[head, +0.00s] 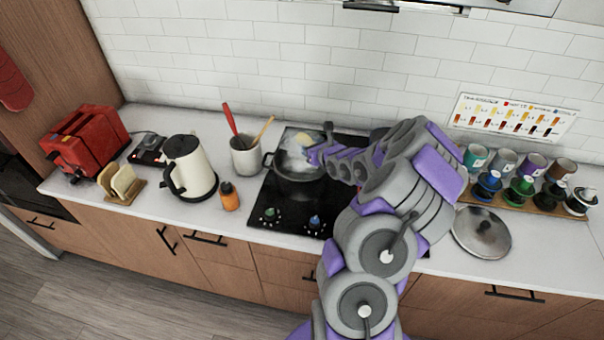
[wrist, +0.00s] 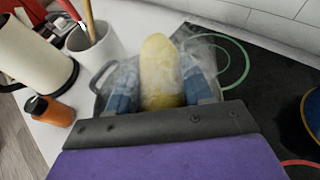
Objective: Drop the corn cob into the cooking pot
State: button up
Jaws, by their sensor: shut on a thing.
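The corn cob (wrist: 160,72) is yellow and stands up between the two blue fingertips of my gripper (wrist: 162,90) in the wrist view. My gripper is shut on it. In the head view the corn cob (head: 303,141) is a small pale yellow shape at the tip of my gripper (head: 312,153), over the pot's opening. In the wrist view the pot's handle (wrist: 99,76) shows left of the fingers. The pot's inside is mostly hidden by steam and my gripper.
A utensil crock (head: 245,158), an orange bottle (head: 229,196) and a cream kettle (head: 190,165) stand left of the cooktop (head: 290,222). A red toaster (head: 88,145) is further left. A pot lid (head: 481,232) and a cup rack (head: 530,204) are at right.

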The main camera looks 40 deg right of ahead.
jog(key=shift+a+r, duration=0.1)
jog(key=shift+a, duration=0.25)
jog(key=o, duration=1.2)
jog(key=shift+d, duration=0.5)
jog(key=shift+o, duration=0.2)
jog(key=shift+a, duration=0.1)
jog(key=shift+s+a, duration=0.2)
jog(key=shift+s, duration=0.1)
jog(key=v, duration=1.6)
jog(key=shift+s+d, duration=0.2)
jog(key=shift+s, duration=0.1)
jog(key=shift+r, duration=0.1)
